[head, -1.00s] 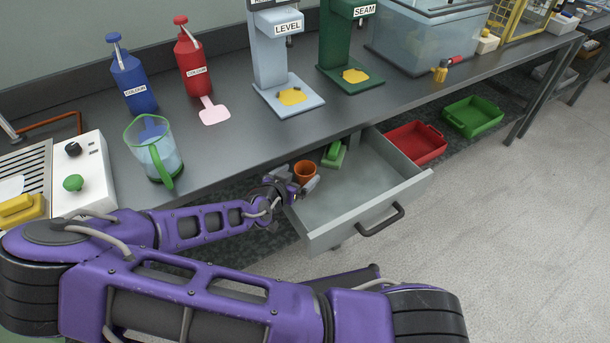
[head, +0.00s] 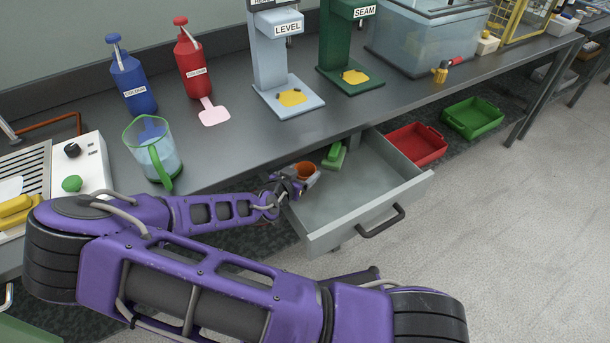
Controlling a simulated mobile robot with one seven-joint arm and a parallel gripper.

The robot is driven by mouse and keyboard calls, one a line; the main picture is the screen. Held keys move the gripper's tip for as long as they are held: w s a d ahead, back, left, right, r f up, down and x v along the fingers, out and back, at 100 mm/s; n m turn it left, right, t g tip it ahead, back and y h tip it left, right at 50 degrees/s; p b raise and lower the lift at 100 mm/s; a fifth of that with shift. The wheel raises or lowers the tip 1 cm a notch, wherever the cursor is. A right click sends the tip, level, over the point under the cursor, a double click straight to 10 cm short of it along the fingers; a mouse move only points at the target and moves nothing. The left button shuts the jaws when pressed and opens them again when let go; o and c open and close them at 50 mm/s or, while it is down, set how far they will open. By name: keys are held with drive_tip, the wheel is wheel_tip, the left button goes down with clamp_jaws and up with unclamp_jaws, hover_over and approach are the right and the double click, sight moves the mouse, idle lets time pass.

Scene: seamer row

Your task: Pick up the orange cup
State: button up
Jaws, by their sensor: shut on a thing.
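The orange cup (head: 304,170) is in the left back part of the open grey drawer (head: 345,218) under the bench. My gripper (head: 300,182) is at the cup from its left and near side and is shut on it. The fingers cover the lower part of the cup, so I cannot tell whether its base touches the drawer floor. The rim of the cup shows above the fingers.
A green object (head: 335,155) lies in the drawer, right of the cup. The bench (head: 240,135) edge runs just above and behind the gripper. A red tray (head: 417,145) and a green tray (head: 473,118) sit right of the drawer. The drawer's front half is empty.

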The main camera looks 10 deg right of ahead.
drive_tip(key=shift+s+r, duration=0.1)
drive_tip(key=shift+s+d+r, duration=0.15)
drive_tip(key=shift+s+r, duration=0.25)
drive_tip(key=shift+r, duration=0.05)
drive_tip(key=s+d+r+p, duration=0.2)
drive_tip(key=s+r+p, duration=0.1)
drive_tip(key=s, duration=0.3)
drive_tip(key=s+d+r+p, duration=0.2)
drive_tip(key=s+r+p, duration=0.2)
drive_tip(key=s+p, duration=0.1)
drive_tip(key=shift+s+p, duration=0.3)
drive_tip(key=shift+s, duration=0.35)
